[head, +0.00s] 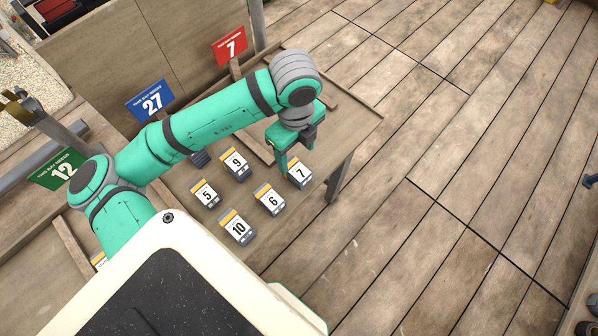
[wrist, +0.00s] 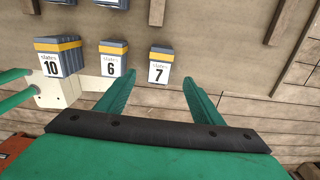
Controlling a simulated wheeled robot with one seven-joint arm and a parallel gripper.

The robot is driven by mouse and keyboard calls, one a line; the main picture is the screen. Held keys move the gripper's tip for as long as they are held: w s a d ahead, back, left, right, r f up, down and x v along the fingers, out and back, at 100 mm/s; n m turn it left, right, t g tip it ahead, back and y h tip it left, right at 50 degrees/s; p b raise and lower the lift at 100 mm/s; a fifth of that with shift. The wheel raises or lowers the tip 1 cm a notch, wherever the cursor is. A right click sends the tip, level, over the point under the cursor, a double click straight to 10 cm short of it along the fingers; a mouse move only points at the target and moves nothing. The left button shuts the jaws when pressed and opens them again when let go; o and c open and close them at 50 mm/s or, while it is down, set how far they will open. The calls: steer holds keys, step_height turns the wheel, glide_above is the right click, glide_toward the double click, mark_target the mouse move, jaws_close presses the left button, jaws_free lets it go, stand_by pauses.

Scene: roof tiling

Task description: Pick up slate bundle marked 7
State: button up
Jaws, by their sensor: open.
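The slate bundle marked 7 (head: 299,173) stands near the right edge of the table, with a white label and a yellow band. In the wrist view the bundle marked 7 (wrist: 159,68) lies ahead of the fingertips, between their lines. My gripper (head: 291,150) is open and empty, above and just behind the bundle in the head view. Its two fingers show apart in the wrist view (wrist: 158,88). One finger overlaps the bundle's edge in the head view; I cannot tell whether it touches.
Bundle 6 (head: 270,200) stands closest to bundle 7, with bundles 10 (head: 238,228), 5 (head: 205,194) and 9 (head: 236,163) nearby. The plank floor (head: 440,120) at right is mostly clear.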

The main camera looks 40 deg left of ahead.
mark_target(297, 169)
step_height(297, 169, down, 10)
steer(key=shift+r, duration=0.1)
steer(key=c, duration=1.4)
